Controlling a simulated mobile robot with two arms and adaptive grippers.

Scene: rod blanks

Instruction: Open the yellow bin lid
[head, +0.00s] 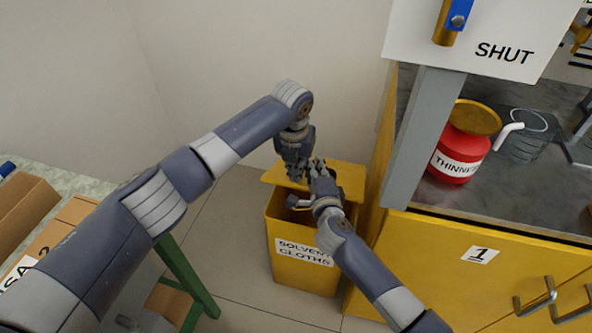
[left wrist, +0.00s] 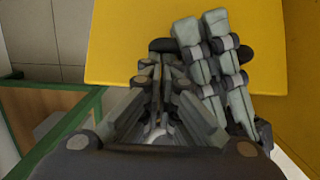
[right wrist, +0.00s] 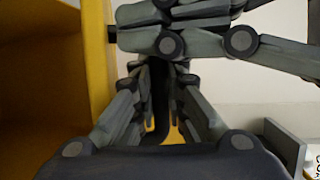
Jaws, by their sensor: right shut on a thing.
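The yellow bin (head: 284,262), labelled SOLVENT CLOTHS, stands on the floor against the wall. Its yellow lid (head: 347,172) is partly raised, and a dark gap shows between it and the front rim. The lid fills the top of the left wrist view (left wrist: 120,40). My right gripper (head: 318,168) is at the lid's front edge, shut on a dark piece (right wrist: 160,95) that looks like the lid handle. My left gripper (head: 297,177) is close beside it at the lid, its fingers near each other (left wrist: 160,68). Whether it holds anything is unclear. The grippers partly hide the handle.
A yellow cabinet (head: 430,250) stands close on the bin's right, with a grey post (head: 425,135) at its corner. A red THINNER can (head: 460,150) stands on its top. A bench with boxes (head: 40,235) is at left. Floor left of the bin is clear.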

